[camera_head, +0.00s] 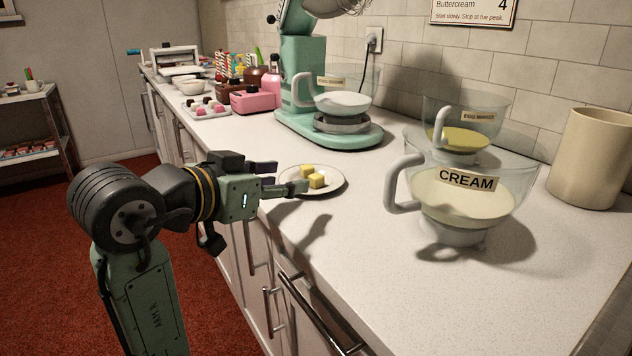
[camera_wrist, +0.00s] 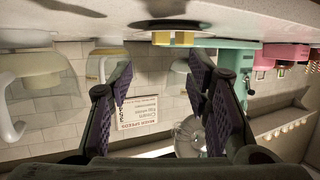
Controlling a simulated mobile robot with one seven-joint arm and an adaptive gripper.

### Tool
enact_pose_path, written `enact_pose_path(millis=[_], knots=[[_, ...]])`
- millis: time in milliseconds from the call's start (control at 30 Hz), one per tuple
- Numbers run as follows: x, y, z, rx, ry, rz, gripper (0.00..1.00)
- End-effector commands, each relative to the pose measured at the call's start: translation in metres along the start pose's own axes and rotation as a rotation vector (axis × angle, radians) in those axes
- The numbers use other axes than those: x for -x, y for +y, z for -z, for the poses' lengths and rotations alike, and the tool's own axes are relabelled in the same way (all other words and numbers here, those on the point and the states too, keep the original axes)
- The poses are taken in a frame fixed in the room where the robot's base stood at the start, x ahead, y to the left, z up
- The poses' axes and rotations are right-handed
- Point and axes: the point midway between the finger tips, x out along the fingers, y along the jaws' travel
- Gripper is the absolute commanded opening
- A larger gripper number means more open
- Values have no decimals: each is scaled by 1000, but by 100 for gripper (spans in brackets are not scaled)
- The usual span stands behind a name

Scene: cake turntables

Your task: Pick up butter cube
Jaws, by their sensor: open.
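Yellow butter cubes (camera_head: 316,181) sit close together on a small white plate (camera_head: 334,188) near the counter's front edge. In the upside-down wrist view the butter cubes (camera_wrist: 182,39) show at the top, under the dark plate edge (camera_wrist: 212,40). My gripper (camera_head: 287,177) is open and empty, just left of the cubes and pointing toward them. One fingertip overlaps the plate's left edge in the head view; I cannot tell whether it touches. In the wrist view my two dark finger pads (camera_wrist: 160,83) stand wide apart with nothing between them.
A glass CREAM bowl (camera_head: 465,205) and another bowl (camera_head: 464,138) stand to the right. A green stand mixer (camera_head: 303,75) is behind the plate. Pink boxes (camera_head: 252,101) and sweets stand farther back.

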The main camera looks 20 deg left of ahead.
Motion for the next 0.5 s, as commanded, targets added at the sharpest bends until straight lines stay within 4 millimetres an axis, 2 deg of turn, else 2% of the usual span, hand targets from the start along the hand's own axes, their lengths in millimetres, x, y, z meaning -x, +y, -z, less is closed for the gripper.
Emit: enact_pose_path(millis=[133,367,500], knots=[[-25,0,0,2,0,-2,45],[-45,0,0,1,3,0,45],[-64,0,0,3,2,-1,45]])
